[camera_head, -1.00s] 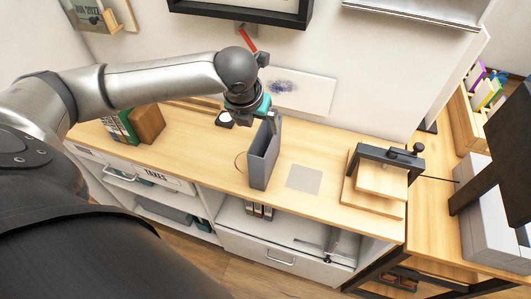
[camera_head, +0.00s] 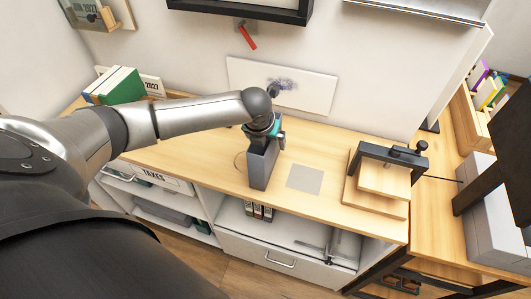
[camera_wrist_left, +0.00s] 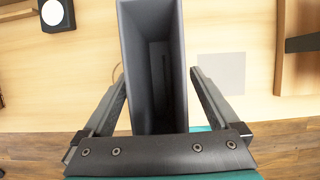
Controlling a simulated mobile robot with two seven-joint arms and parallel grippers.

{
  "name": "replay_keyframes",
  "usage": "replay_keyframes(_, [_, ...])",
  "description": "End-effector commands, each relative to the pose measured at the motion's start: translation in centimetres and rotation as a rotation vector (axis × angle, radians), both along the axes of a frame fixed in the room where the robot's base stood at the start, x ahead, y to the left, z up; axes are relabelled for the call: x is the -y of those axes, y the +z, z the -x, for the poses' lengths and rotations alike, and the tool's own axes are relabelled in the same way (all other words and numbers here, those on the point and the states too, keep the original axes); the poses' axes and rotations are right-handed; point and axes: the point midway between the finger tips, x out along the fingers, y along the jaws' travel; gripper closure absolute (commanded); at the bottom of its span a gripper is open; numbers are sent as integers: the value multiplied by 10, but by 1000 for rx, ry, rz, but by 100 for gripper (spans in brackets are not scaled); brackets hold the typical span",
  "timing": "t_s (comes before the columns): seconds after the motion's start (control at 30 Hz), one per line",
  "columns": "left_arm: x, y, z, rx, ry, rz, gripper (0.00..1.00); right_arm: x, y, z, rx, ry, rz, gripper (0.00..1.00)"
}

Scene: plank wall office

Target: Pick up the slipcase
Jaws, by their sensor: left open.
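The slipcase (camera_head: 261,166) is a dark grey, open-topped upright box on the wooden counter. My left gripper (camera_head: 275,140) is directly above and around its top in the head view. In the left wrist view, the slipcase (camera_wrist_left: 151,15) stands between the two spread fingers of my left gripper (camera_wrist_left: 162,92), its hollow inside facing the camera. The fingers are open, with one on each side of the case; a gap shows beside the right finger. My right gripper is not in view.
A grey square (camera_head: 304,179) lies flat on the counter right of the slipcase. A wooden press with a black clamp (camera_head: 380,175) stands further right. Books (camera_head: 118,86) stand at the back left. A white board (camera_head: 300,92) leans on the wall behind.

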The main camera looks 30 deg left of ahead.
Motion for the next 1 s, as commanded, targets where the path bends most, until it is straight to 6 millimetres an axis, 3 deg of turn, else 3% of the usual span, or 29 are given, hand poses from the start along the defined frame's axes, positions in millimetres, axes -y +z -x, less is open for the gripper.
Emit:
replay_keyframes(0.2, [-2, -15, -6, -1, 0, -2, 5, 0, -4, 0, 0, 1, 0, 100])
replay_keyframes(1.0, [-3, -20, -6, 1, 1, -2, 5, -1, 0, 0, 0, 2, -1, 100])
